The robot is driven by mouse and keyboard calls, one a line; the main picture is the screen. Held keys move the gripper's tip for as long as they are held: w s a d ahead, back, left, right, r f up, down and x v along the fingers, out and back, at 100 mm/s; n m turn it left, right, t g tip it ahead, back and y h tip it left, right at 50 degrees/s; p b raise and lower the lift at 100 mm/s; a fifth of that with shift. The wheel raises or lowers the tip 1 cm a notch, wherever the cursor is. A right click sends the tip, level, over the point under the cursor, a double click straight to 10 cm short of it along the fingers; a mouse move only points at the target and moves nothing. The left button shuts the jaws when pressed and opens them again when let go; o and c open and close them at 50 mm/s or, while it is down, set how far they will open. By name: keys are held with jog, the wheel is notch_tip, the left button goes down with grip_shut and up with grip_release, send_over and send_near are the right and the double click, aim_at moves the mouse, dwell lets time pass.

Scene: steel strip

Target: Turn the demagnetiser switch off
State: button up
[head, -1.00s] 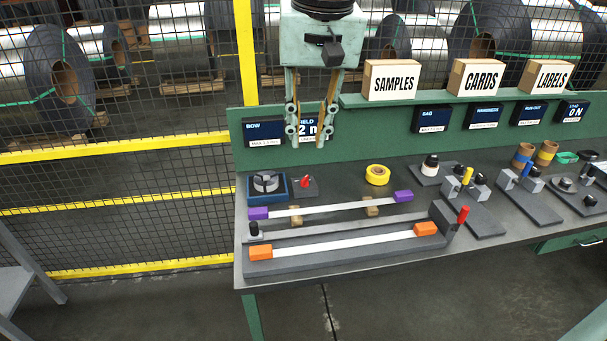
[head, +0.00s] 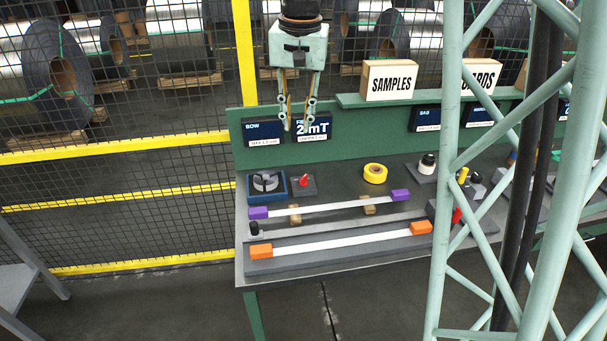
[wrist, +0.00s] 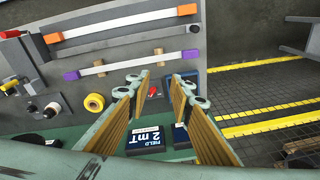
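The switch is a small red knob (head: 304,179) on a grey box. It stands beside a blue unit (head: 281,192) with a round grey top, at the back left of the bench. My gripper (head: 297,129) is open and empty, above the switch and in front of the back panel. In the wrist view the red knob (wrist: 152,91) shows between the two spread fingers (wrist: 158,84) of my gripper, beyond their tips and not touched. A dark display (head: 313,128) reads "2 mT". The knob's exact setting is too small to tell.
A yellow tape roll (head: 375,173) lies right of the switch. A strip with purple ends (head: 258,213) and one with orange ends (head: 261,251) lie in front. A BOW display (head: 263,132) and a SAMPLES box (head: 389,80) are behind. Mesh fencing stands behind the bench.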

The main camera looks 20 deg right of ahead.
jog(key=w+d+f+m+p, duration=0.25)
jog(key=w+d+f, duration=0.25)
jog(key=w+f, duration=0.55)
jog(key=m+g+p, duration=0.2)
jog(key=p, duration=0.2)
send_over(304, 177)
notch_tip(304, 177, down, 12)
jog(key=shift+a, duration=0.1)
jog(key=shift+f+p, duration=0.65)
jog(key=shift+f, duration=6.15)
grip_shut()
